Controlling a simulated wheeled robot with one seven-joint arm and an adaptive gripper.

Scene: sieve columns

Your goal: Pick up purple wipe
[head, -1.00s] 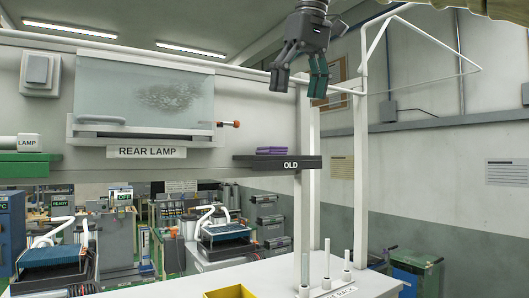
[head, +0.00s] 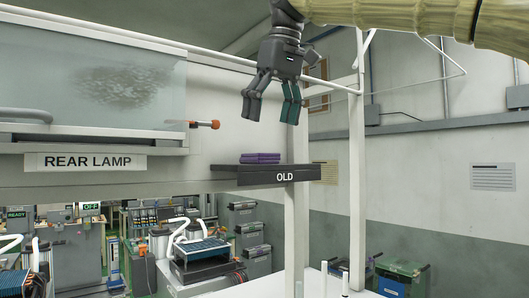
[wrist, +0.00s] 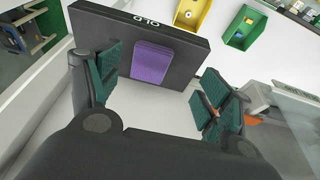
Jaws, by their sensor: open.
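The purple wipe (head: 260,158) lies as a folded stack on the dark shelf labelled OLD (head: 230,180). In the wrist view the purple wipe (wrist: 152,62) is a flat rectangle on the black shelf (wrist: 105,50), ahead of and between my fingers. My gripper (head: 271,108) hangs above the shelf, fingers pointing down, apart from the wipe. In the wrist view my gripper (wrist: 160,90) shows its green-padded fingers spread wide with nothing between them.
A glass panel above the REAR LAMP sign (head: 91,162) stands left of the shelf, with an orange-tipped handle (head: 206,124) sticking out toward it. A white post (head: 298,235) rises near the shelf's right end. The wrist view shows a yellow bin (wrist: 190,14) and a green bin (wrist: 244,28) beyond the shelf.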

